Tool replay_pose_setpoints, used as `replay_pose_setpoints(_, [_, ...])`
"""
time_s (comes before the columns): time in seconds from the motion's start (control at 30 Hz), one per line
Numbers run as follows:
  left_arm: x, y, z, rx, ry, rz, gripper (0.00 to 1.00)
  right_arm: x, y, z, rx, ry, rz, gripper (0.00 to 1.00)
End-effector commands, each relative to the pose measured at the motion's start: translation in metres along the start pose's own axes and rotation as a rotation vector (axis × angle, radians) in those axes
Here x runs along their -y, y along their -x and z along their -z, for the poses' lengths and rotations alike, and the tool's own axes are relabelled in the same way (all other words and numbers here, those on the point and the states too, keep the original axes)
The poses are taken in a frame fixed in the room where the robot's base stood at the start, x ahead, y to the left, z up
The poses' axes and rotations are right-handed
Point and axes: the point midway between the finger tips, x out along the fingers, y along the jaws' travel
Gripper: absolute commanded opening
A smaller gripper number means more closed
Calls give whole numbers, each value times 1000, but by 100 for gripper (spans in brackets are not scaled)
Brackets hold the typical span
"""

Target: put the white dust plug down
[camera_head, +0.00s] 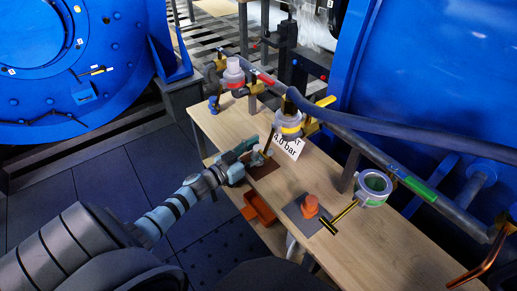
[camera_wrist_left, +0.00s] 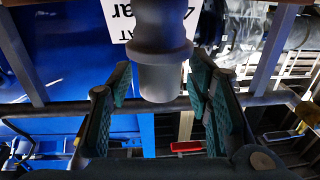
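The white dust plug (camera_wrist_left: 160,60) shows pale grey in the left wrist view, with a wider collar and a narrower end. In the head view it is a small pale shape (camera_head: 257,158) at my left gripper (camera_head: 254,158), partly hidden by the fingers. My left gripper also shows in the left wrist view (camera_wrist_left: 160,82). Its green-padded fingers stand apart on either side of the plug, with gaps visible. The gripper is low over a brown mat (camera_head: 267,170) on the wooden bench (camera_head: 360,232). Whether the plug rests on the mat is hidden. My right gripper is out of view.
A grey mat (camera_head: 293,213) with an orange plug (camera_head: 310,206) lies to the right. An orange bin (camera_head: 259,208) is at the bench's front edge. A clear jar (camera_head: 290,122), a "4.0 bar" sign (camera_head: 289,145) and a pipe rail (camera_head: 345,134) stand behind.

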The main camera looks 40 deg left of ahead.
Motion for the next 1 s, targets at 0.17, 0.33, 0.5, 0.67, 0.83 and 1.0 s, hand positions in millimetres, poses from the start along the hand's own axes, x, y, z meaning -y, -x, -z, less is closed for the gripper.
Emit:
replay_pose_setpoints(0.17, [0,0,3,0,0,0,45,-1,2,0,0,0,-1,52])
replay_pose_setpoints(0.33, [0,22,4,5,-1,-1,45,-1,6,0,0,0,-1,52])
replay_pose_setpoints(0.5, [0,66,6,7,0,-2,45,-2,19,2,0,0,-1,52])
replay_pose_setpoints(0.67, [0,104,6,5,1,0,45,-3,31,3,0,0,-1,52])
replay_pose_setpoints(0.83, [0,120,5,1,-1,0,45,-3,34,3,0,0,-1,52])
replay_pose_setpoints(1.0, [1,122,0,8,-1,7,45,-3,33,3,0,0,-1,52])
